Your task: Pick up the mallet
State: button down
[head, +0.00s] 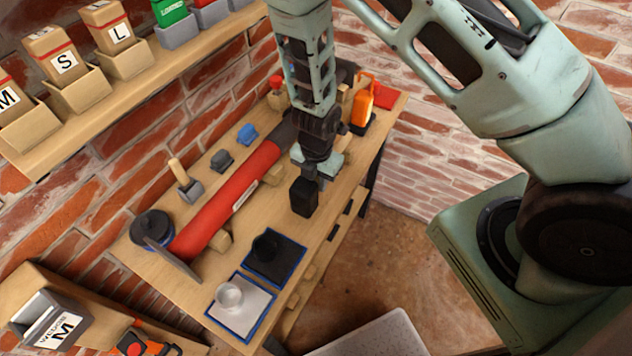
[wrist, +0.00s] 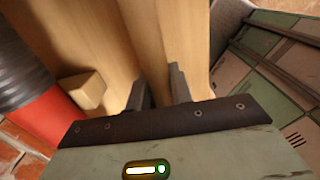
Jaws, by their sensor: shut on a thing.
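My gripper (head: 314,172) is over the front part of the workbench, right of the long red tube. A black block (head: 303,195), which looks like the mallet's head, sits just below and in front of it in the head view. In the wrist view my two dark fingers (wrist: 160,90) close around a narrow pale wooden strip (wrist: 148,40), which looks like the mallet's handle. The rest of the mallet is hidden by my gripper. I cannot tell whether the head touches the bench top.
The red tube (head: 225,200) lies along the workbench (head: 180,275). A small wooden-handled tool (head: 185,182), blue and grey blocks, a black tray (head: 275,268) and a pale tray (head: 252,312) share the bench. An orange item (head: 362,100) stands at the far end. A shelf (head: 140,82) runs above.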

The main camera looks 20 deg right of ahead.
notch_tip(320, 180, up, 16)
jog(key=p, duration=0.4)
